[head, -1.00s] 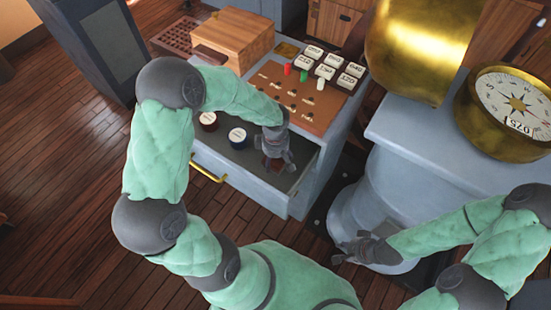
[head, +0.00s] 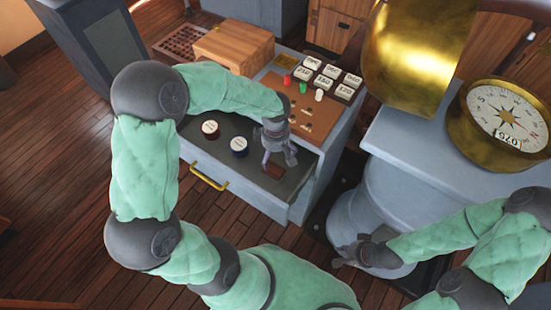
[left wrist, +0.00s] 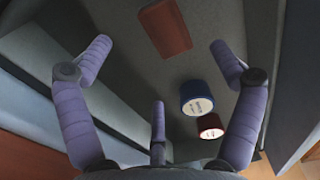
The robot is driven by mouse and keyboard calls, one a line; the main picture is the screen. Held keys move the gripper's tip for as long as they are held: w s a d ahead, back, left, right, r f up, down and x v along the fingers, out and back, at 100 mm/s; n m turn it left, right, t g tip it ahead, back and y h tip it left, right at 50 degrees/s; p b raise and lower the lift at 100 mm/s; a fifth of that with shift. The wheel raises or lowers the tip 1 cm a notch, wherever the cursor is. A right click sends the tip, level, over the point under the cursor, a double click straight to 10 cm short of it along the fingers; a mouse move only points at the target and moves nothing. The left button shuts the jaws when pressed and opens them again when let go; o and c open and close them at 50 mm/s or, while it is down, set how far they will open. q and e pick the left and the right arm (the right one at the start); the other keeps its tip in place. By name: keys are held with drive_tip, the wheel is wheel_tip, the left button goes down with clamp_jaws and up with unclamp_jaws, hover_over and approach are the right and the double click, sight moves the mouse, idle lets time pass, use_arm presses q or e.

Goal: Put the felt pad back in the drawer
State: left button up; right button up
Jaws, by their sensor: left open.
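The felt pad, a flat reddish-brown rectangle (head: 274,171), lies on the floor of the open drawer (head: 222,173), toward its right end. It also shows in the left wrist view (left wrist: 165,27), flat and apart from the fingers. My left gripper (head: 279,162) is over the drawer just above the pad, with its fingers spread and nothing between them; its spread fingers also show in the left wrist view (left wrist: 160,55). My right gripper (head: 350,256) is away to the right, beside the pale blue pedestal; its fingers are too small to judge.
A blue-sided round tin (head: 239,145) and a dark red one (head: 210,129) stand in the drawer, left of the pad. The brass drawer handle (head: 208,178) faces front. Above are a wooden box (head: 233,50) and a panel of labelled blocks (head: 325,75). A brass compass (head: 508,118) stands at right.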

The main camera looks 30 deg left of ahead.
use_arm(q)
drive_tip(key=shift+r+p, duration=0.3)
drive_tip(key=shift+r, duration=1.4)
